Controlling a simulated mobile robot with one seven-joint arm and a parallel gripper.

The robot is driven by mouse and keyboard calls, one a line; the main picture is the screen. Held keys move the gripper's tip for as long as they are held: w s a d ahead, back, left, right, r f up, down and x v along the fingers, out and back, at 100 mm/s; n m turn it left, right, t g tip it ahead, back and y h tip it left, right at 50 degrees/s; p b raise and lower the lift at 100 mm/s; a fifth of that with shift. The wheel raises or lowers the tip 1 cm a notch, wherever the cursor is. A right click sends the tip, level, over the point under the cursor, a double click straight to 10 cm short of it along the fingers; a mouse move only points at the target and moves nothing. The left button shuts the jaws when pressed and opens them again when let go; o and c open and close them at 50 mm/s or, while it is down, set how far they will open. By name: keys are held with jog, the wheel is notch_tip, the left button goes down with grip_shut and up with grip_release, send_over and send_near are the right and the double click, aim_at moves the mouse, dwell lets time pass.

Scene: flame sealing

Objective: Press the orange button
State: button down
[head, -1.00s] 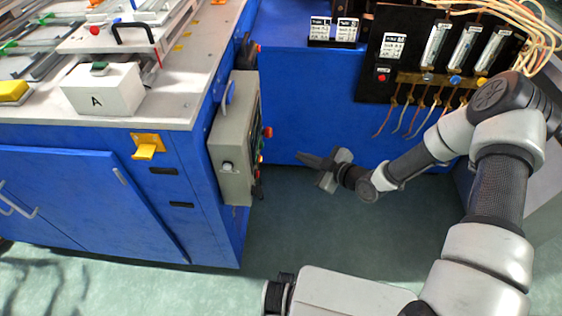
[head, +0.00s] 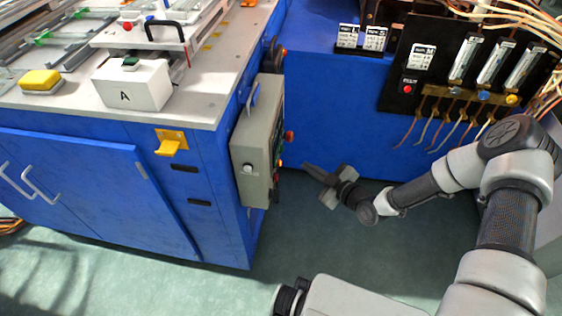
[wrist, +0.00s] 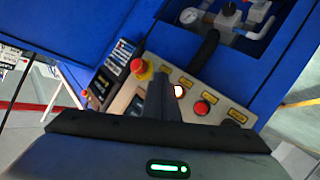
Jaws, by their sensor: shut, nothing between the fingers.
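The grey control panel (head: 248,152) is mounted on the side of the blue cabinet. In the head view its buttons face right and show only edge-on. My gripper (head: 305,165) is shut and empty, its tip a short way to the right of the panel. In the wrist view my gripper (wrist: 160,82) points at the panel face (wrist: 124,102). I cannot tell the remaining distance, but no contact shows.
In the wrist view a red mushroom button (wrist: 139,67) on yellow lies left of the fingers and a red button (wrist: 201,107) lies right. A yellow hook (head: 170,143) sticks out of the cabinet front. A black gauge board (head: 425,95) with hoses stands behind my arm.

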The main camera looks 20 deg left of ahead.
jog(key=shift+s+a, duration=0.2)
jog(key=shift+a, duration=0.6)
jog(key=shift+s+a, duration=0.2)
jog(key=shift+a, duration=0.6)
jog(key=shift+s+a, duration=0.2)
jog(key=shift+a, duration=0.6)
jog(key=shift+a, duration=0.1)
jog(key=shift+s+a+b, duration=0.1)
jog(key=shift+a+b, duration=0.2)
jog(key=shift+s+a, duration=0.1)
jog(key=shift+a, duration=0.35)
dwell(0.7)
jog(key=shift+d, duration=0.1)
jog(key=shift+w+d+b, duration=0.2)
jog(key=shift+d+b, duration=0.2)
jog(key=shift+d, duration=0.35)
jog(key=shift+w+d+b, duration=0.2)
jog(key=shift+d, duration=0.6)
jog(key=shift+w+d+b, duration=0.15)
jog(key=shift+w+d, duration=0.05)
jog(key=shift+d, duration=0.65)
jog(key=shift+w+d+b, duration=0.2)
jog(key=shift+d, duration=0.6)
